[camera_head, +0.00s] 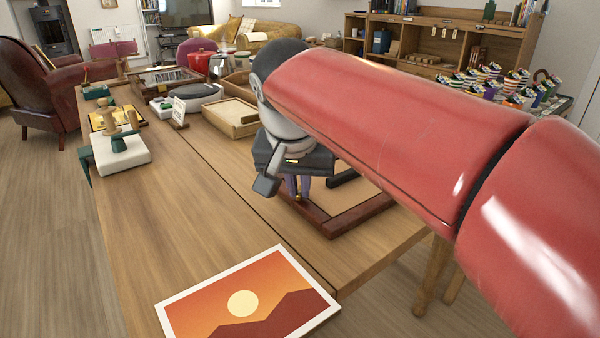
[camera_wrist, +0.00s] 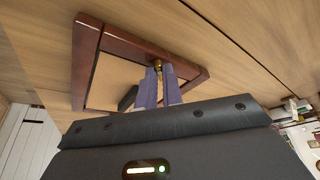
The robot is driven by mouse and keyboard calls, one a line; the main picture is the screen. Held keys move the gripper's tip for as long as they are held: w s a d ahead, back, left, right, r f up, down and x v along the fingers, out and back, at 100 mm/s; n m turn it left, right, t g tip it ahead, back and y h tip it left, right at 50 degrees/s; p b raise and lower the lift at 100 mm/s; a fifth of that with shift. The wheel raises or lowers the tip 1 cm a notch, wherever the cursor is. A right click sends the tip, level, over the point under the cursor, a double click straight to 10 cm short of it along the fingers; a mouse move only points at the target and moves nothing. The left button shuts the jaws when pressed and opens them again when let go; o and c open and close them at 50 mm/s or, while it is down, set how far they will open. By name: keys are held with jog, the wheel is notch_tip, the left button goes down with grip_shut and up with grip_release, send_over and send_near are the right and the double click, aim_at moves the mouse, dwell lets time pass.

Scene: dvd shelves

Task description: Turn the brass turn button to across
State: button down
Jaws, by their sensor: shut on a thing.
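A dark red wooden frame (camera_head: 345,224) lies flat on the table with a tan backing board (camera_head: 372,199) inside it; the frame also shows in the wrist view (camera_wrist: 85,62). The brass turn button (camera_wrist: 158,64) sits at one side of the frame, where the frame meets the board. My gripper (camera_wrist: 159,75) is shut on the button, with a purple finger on each side. In the head view my gripper (camera_head: 298,192) points down at the frame, and only a bit of brass shows between the fingertips. The fingers hide much of the button, so I cannot tell its angle exactly.
A black piece (camera_wrist: 128,98) stands on the board beside my fingers. A sunset picture (camera_head: 245,300) lies at the table's near edge. A wooden tray (camera_head: 232,118) and a white block with pegs (camera_head: 120,152) stand farther back. The table's left middle is clear.

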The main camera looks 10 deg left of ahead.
jog(key=m+h+p, duration=0.1)
jog(key=m, duration=0.1)
jog(key=m+p, duration=0.1)
jog(key=m, duration=0.1)
jog(key=shift+a+r+m+h, duration=0.15)
jog(key=shift+m+h, duration=0.15)
jog(key=shift+h, duration=0.1)
jog(key=shift+a+m+g+h+p, duration=0.1)
jog(key=shift+m+g+h+p, duration=0.35)
jog(key=shift+m, duration=0.65)
jog(key=shift+m+g+h+p, duration=0.2)
jog(key=shift+m+p, duration=0.45)
jog(key=shift+m, duration=0.45)
jog(key=c, duration=1.5)
grip_release()
jog(key=shift+c, duration=0.2)
jog(key=p+v, duration=0.1)
jog(key=v, duration=0.6)
jog(key=shift+r, duration=0.25)
jog(key=shift+a, duration=0.15)
